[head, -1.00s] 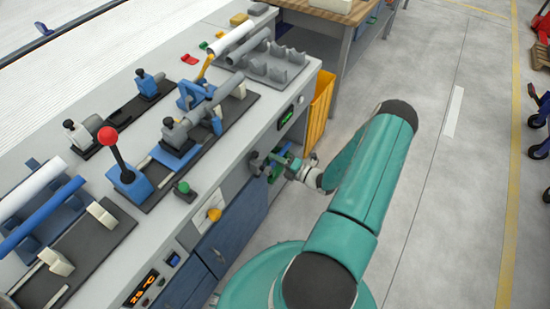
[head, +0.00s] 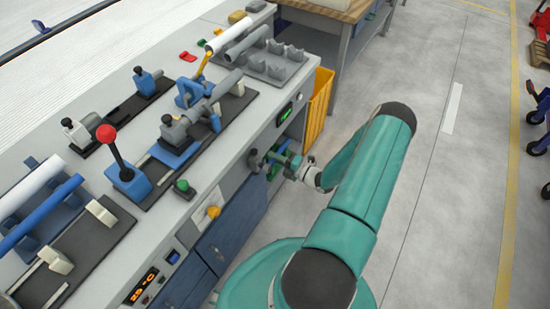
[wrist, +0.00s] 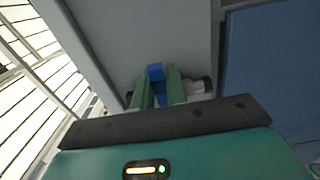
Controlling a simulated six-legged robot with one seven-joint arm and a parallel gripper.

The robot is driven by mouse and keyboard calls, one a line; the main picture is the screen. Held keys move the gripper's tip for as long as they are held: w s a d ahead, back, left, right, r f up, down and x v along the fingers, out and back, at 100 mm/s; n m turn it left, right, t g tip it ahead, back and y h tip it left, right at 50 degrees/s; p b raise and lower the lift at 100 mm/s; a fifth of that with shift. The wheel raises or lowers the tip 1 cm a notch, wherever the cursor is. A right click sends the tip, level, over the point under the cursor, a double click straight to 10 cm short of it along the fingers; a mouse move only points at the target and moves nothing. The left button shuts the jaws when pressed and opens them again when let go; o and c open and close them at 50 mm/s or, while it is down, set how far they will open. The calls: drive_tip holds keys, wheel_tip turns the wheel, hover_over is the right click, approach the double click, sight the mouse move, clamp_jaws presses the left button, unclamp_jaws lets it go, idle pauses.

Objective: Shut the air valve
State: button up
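The air valve's blue handle (wrist: 155,73) shows in the wrist view, in front of a grey panel, with a grey fitting (wrist: 199,86) beside it on the right. My gripper (wrist: 159,82) has its two green fingers on either side of the blue handle, with little or no gap, and appears shut on it. In the head view my gripper (head: 268,163) is at the front face of the workbench, below the green display. There the valve is small and mostly hidden by my gripper and wrist, so its lever angle is hard to read.
The workbench (head: 225,176) carries clamps, pipes and a red-knobbed lever (head: 115,152). A yellow bin (head: 319,103) stands beyond my gripper, near a wooden table (head: 340,8). Blue cabinet doors (head: 232,228) lie below the bench top.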

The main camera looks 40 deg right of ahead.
drive_tip(key=o, duration=0.4)
drive_tip(key=v, duration=1.3)
drive_tip(key=shift+s+d, duration=0.15)
drive_tip(key=shift+s, duration=0.2)
